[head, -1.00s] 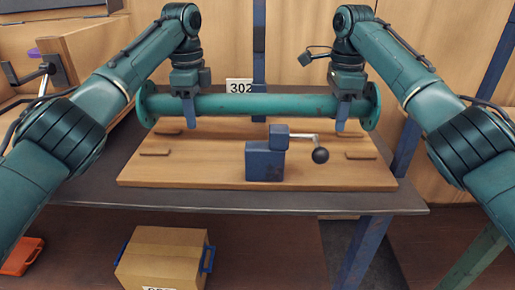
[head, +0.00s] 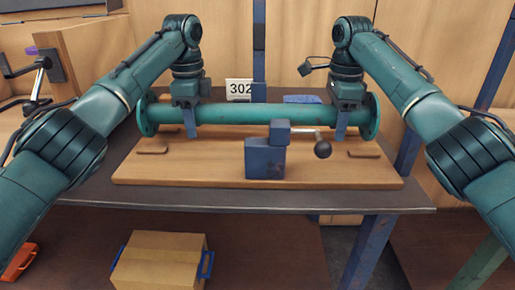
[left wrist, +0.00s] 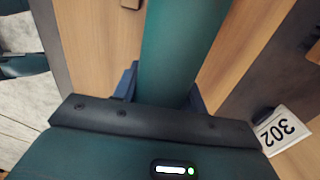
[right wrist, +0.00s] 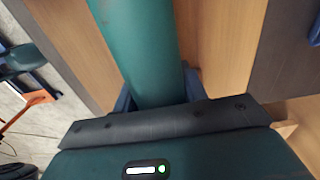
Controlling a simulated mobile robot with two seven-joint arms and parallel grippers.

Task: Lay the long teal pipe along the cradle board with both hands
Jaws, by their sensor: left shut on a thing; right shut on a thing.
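The long teal pipe (head: 235,114), with a round flange at each end, lies level from left to right over the wooden cradle board (head: 210,172). My left gripper (head: 191,122) is shut on the pipe near its left flange. My right gripper (head: 342,124) is shut on it near its right flange. Both wrist views show the pipe between the fingers, in the left wrist view (left wrist: 180,45) and the right wrist view (right wrist: 137,50). A blue clamp block (head: 265,158) with a black ball handle stands in front of the pipe's middle. Whether the pipe touches the board's supports, I cannot tell.
The board lies on a dark table (head: 390,197) with blue legs. A white card reading 302 (head: 238,88) stands behind the pipe. Small wooden strips lie on the board, one at left (head: 152,150) and one at right (head: 364,153). A cardboard box (head: 160,262) is below the table.

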